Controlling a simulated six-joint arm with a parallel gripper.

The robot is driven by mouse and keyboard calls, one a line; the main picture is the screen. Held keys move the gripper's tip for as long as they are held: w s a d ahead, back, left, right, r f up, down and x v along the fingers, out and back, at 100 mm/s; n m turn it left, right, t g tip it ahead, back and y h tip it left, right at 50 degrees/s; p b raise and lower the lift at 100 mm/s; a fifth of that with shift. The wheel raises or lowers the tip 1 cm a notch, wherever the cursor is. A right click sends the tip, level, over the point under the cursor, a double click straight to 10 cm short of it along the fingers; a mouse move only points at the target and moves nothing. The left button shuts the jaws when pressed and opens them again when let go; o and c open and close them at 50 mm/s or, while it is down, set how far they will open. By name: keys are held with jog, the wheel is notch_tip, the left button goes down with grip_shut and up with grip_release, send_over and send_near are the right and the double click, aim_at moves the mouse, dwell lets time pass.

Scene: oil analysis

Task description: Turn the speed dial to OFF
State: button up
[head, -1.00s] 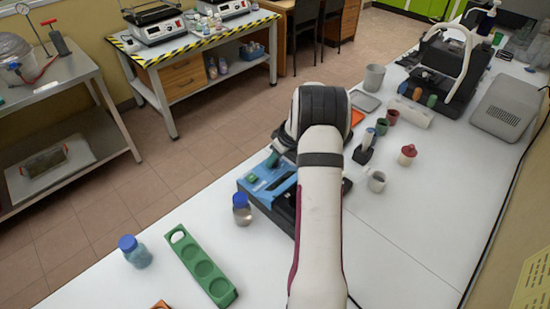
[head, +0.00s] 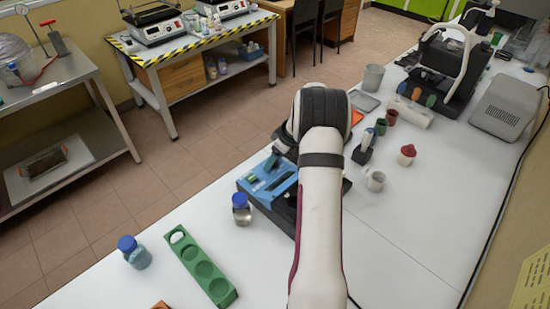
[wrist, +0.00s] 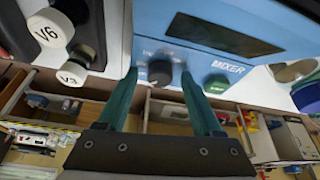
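The mixer (head: 268,184) has a blue top panel and stands on the white bench in the head view, partly behind my arm. In the wrist view its blue front (wrist: 240,50) carries the word MIXER, a dark display (wrist: 222,33), a black round dial (wrist: 160,72) and a green button (wrist: 216,86). My gripper (wrist: 159,75) is open, with one teal finger on each side of the black dial. I cannot tell whether the fingers touch it. The dial's markings are too small to read. The dial is not visible in the head view.
A blue-capped bottle (head: 241,209) stands close to the mixer's left. Cups and a red-topped container (head: 406,155) stand to the right. The bench's right front is clear.

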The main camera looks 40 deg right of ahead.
jog(key=v, duration=1.6)
jog(key=shift+f, duration=0.1)
jog(key=s+a+r+m+g+y, duration=0.1)
jog(key=a+r, duration=0.2)
jog(key=a, duration=0.8)
jog(key=a+r+m+g, duration=0.1)
jog(key=a+r+m, duration=0.1)
jog(key=a, duration=0.8)
jog(key=s+a+f+m+g, duration=0.2)
jog(key=s+a+f+m, duration=0.1)
jog(key=s+a, duration=1.4)
jog(key=s+m, duration=0.1)
jog(key=s, duration=0.2)
jog(key=shift+s+a+f+g, duration=0.15)
jog(key=shift+a+f+g, duration=0.05)
jog(key=shift+a+g, duration=0.1)
